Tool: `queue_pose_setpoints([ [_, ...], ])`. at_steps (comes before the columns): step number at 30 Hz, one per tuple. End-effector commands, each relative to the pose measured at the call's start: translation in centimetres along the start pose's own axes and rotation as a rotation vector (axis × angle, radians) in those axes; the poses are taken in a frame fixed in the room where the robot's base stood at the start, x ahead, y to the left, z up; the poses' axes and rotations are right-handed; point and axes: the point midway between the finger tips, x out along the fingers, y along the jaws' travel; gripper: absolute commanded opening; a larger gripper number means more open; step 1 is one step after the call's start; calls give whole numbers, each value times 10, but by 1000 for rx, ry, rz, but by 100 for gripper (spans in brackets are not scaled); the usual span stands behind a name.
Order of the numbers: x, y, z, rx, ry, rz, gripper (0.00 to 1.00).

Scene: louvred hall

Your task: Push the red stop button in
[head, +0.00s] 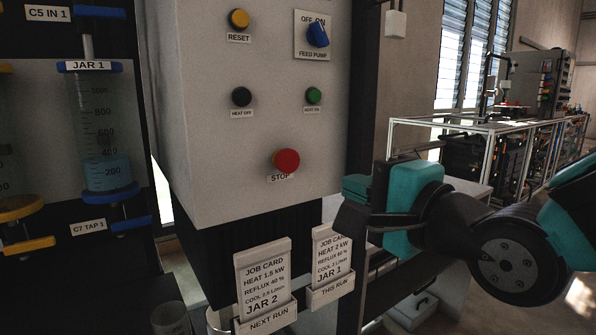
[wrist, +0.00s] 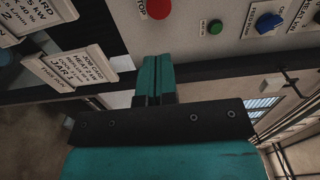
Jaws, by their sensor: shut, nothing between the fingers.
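The red stop button (head: 286,161) sits low on the front of the grey control panel (head: 225,125), with a STOP label just below it. In the wrist view the red button (wrist: 158,8) is at the top edge, partly cut off, beyond the fingertips. My gripper (wrist: 157,58) is shut and empty, its teal fingers together. In the head view my gripper (head: 354,186) is to the right of and slightly below the button, apart from it, seen from the side. I cannot tell how far the button stands out.
A green heat-on button (head: 313,95), black heat-off button (head: 241,97), yellow reset button (head: 238,19) and blue feed pump knob (head: 317,35) share the panel. Two job card holders (head: 263,285) (head: 332,268) stand below it. A jar (head: 103,130) hangs at left.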

Motion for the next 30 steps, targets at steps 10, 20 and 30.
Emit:
queue_pose_setpoints([
  [10,10,-6,0,-3,-4,6,0],
  [20,30,-4,1,-1,-5,10,0],
  [30,54,-5,-2,1,4,7,0],
])
